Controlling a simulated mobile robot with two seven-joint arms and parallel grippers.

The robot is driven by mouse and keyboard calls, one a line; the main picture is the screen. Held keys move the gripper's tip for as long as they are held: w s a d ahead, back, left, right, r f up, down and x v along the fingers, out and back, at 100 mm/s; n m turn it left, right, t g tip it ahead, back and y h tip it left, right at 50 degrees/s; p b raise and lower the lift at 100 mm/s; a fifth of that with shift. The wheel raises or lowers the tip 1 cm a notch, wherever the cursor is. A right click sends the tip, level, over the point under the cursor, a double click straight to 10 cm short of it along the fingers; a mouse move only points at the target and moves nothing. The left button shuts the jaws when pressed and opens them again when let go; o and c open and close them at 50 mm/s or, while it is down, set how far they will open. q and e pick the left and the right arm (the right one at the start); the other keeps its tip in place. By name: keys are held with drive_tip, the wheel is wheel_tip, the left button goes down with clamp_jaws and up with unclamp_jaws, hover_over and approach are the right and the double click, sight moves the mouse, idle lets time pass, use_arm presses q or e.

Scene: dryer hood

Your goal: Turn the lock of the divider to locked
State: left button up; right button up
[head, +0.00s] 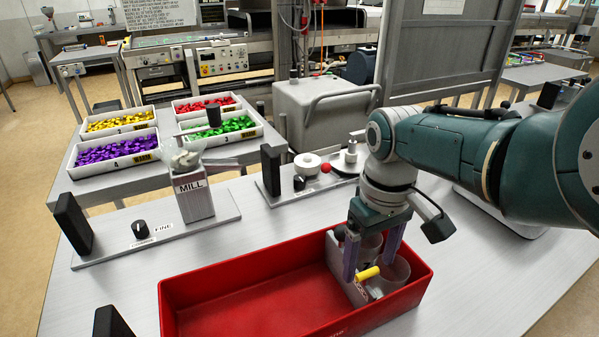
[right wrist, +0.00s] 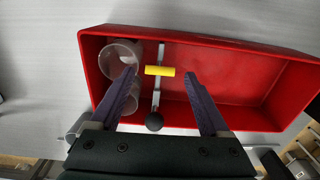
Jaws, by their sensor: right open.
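The divider (head: 334,256) is a grey plate standing across the red tray (head: 250,268), near its right end. A yellow bar-shaped lock (head: 367,272) sits on it; in the right wrist view the lock (right wrist: 160,71) lies crosswise to the divider (right wrist: 157,100). A black knob (right wrist: 154,122) is at one end of the divider. My right gripper (head: 371,268) is open and points down into the tray. In the right wrist view its fingertips (right wrist: 161,76) are on either side of the lock, with a gap at each end. My left gripper is not in view.
Clear cups (head: 391,273) stand in the tray's smaller compartment, close to the right finger; one shows in the right wrist view (right wrist: 120,60). The larger compartment is empty. A mill (head: 193,198) and a board with a scale-like device (head: 347,160) stand behind the tray.

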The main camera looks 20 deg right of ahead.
sight(368, 271)
use_arm(q)
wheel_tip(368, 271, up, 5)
drive_tip(key=p, duration=0.3)
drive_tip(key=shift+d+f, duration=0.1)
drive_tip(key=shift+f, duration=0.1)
use_arm(e)
wheel_tip(368, 271, up, 8)
